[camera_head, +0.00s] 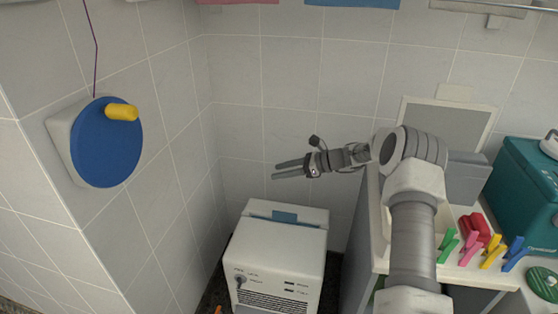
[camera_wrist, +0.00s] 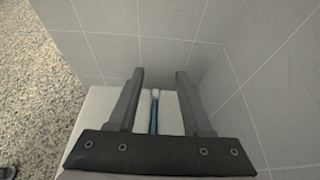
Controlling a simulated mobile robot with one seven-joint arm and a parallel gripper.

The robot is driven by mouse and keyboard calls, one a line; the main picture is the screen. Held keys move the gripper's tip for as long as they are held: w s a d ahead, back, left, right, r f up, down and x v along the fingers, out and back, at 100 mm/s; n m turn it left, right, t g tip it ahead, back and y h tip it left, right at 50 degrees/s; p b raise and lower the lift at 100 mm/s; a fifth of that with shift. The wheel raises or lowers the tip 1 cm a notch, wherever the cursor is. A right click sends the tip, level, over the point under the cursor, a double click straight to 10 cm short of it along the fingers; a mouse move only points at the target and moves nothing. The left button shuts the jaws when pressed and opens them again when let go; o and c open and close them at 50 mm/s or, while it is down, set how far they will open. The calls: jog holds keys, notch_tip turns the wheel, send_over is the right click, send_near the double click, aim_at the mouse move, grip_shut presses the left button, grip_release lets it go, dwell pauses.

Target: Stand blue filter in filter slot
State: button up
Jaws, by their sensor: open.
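The blue filter (camera_head: 285,217) shows at the top of a white machine (camera_head: 275,262) in the head view. It sits in the filter slot (camera_head: 262,213), a narrow recess across the machine's top, with its lower part hidden. In the wrist view the filter (camera_wrist: 154,116) appears as a thin blue strip, edge-on, between and beyond my fingers. My gripper (camera_head: 274,170) is open and empty above the machine, apart from the filter. Its two fingers also show in the wrist view (camera_wrist: 158,78).
Tiled walls stand close behind and left of the machine. A blue dial with a yellow knob (camera_head: 107,142) juts from the left wall. A counter at right holds several coloured pegs (camera_head: 470,250) and a teal box (camera_head: 525,185).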

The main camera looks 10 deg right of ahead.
jog(key=s+a+r+p, duration=0.3)
jog(key=s+r+p, duration=0.4)
jog(key=s+r, duration=0.2)
jog(key=shift+s+r+t, duration=0.3)
jog(key=shift+s, duration=0.95)
